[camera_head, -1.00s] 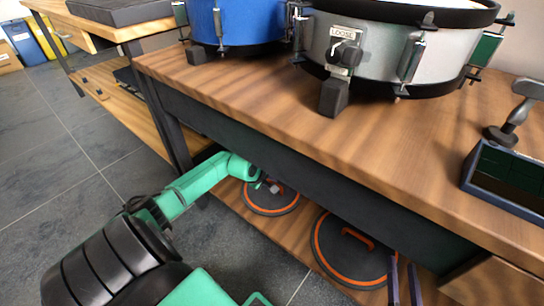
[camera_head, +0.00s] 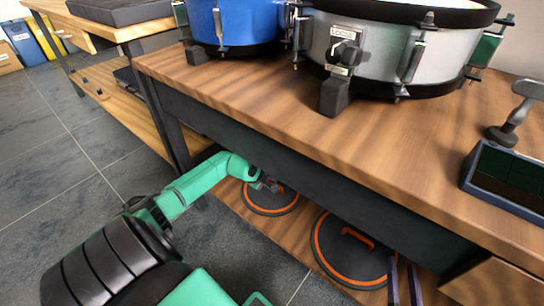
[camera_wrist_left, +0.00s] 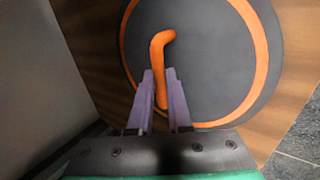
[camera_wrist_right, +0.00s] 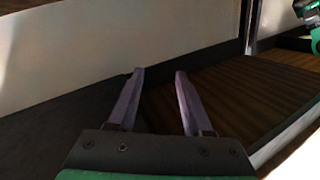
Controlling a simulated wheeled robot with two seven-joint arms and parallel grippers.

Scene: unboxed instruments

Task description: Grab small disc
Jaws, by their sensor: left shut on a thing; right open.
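The small disc (camera_head: 287,202) is dark grey with an orange ring and lies on the low wooden shelf under the workbench. My left gripper (camera_head: 268,185) reaches in over it. In the left wrist view the disc (camera_wrist_left: 205,65) fills the upper middle, and my left gripper (camera_wrist_left: 160,78) is shut on its orange handle (camera_wrist_left: 159,45). The disc appears to lie flat on the shelf. A larger disc (camera_head: 340,262) of the same look, with an orange handle, lies to its right. My right gripper (camera_head: 404,264) is open and empty beside the larger disc; its fingers also show in the right wrist view (camera_wrist_right: 157,73).
The workbench top (camera_head: 230,90) overhangs the shelf, its dark front beam (camera_head: 300,160) close above my left gripper. A blue drum (camera_head: 235,25) and a grey drum (camera_head: 385,55) stand on top. A dark green-panelled box (camera_head: 505,178) sits at right. Floor at left is clear.

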